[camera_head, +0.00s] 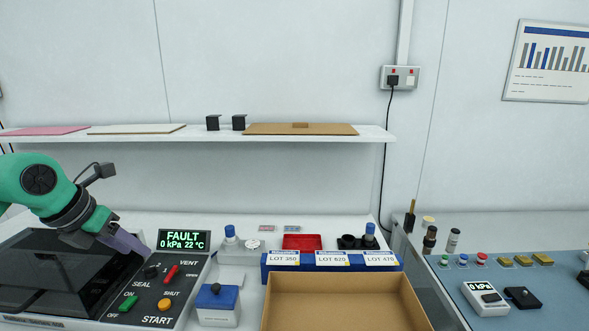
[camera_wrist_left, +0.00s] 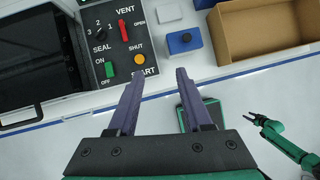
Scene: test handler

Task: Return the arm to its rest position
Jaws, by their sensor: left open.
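My left arm comes in from the left in the head view, over the dark-lidded machine (camera_head: 50,265). Its left gripper (camera_head: 138,248) shows purple fingers near the control panel (camera_head: 150,300). In the left wrist view the left gripper (camera_wrist_left: 160,73) is open, with nothing between its two fingers. A green arm with a dark gripper (camera_wrist_left: 256,119), seemingly my right one, shows at lower right in the wrist view. Its jaws are too small to judge.
The panel display (camera_head: 184,240) reads FAULT, 0 kPa 22 °C. A blue-topped box (camera_head: 217,305) and an open cardboard box (camera_head: 345,285) stand to the right. A blue lot rack (camera_head: 268,275) is behind the box. A shelf (camera_head: 215,137) runs above the bench.

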